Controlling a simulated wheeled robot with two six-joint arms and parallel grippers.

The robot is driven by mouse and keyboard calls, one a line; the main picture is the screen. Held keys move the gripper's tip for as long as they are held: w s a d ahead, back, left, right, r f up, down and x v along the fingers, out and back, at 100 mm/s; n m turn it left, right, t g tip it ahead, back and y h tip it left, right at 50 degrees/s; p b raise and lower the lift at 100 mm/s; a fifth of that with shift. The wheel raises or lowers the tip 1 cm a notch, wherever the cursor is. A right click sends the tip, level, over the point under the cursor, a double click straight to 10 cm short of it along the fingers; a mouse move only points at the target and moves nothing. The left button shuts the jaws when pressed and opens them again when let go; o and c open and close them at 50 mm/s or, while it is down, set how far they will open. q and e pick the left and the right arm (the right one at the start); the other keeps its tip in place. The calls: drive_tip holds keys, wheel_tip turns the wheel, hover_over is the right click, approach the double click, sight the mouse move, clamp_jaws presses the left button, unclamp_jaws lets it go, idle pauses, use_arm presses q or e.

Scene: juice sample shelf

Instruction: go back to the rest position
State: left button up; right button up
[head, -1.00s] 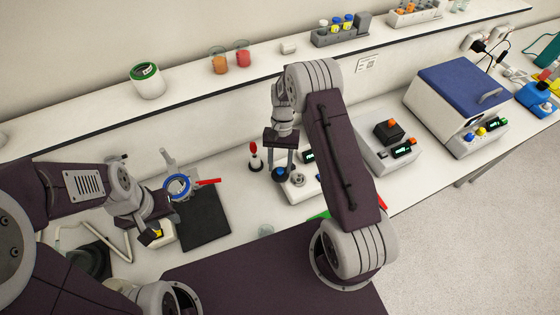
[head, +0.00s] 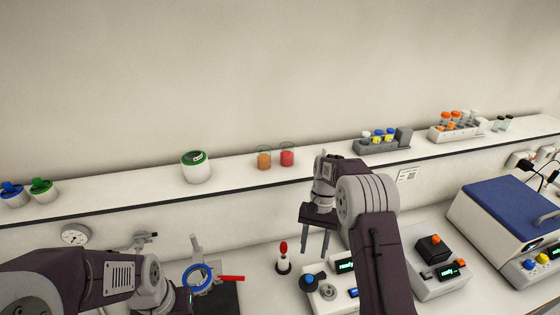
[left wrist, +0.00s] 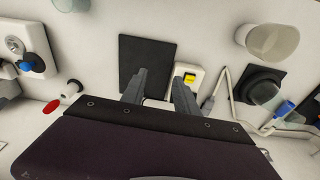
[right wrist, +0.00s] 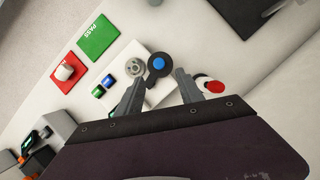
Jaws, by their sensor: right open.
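My right gripper (head: 315,250) hangs fingers-down above the bench, over the white device with a blue knob (head: 308,281). In the right wrist view its fingers (right wrist: 160,78) are spread and empty, with the blue knob (right wrist: 158,64) showing between and beyond them. My left arm enters the head view at the left, and its fingertips are not clear there. In the left wrist view the left gripper's fingers (left wrist: 158,84) are apart with nothing between them. A black mat (left wrist: 146,58) and a white box with a yellow button (left wrist: 190,78) lie below them.
A red-tipped white bottle (head: 283,262) stands left of the right gripper. A blue-lidded machine (head: 510,215) stands at the right.

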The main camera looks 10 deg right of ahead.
drive_tip(key=s+a+r+n+t+b, duration=0.1)
drive_tip(key=s+a+r+t+b, duration=0.1)
drive_tip(key=s+b, duration=0.45)
drive_tip(key=s+d+f+n+t+h+b, duration=0.1)
drive_tip(key=s+f+n+t, duration=0.2)
drive_tip(key=s+f, duration=0.5)
drive_tip(key=shift+s+n+h, duration=0.4)
drive_tip(key=shift+s+n, duration=0.05)
drive_tip(key=shift+n, duration=0.05)
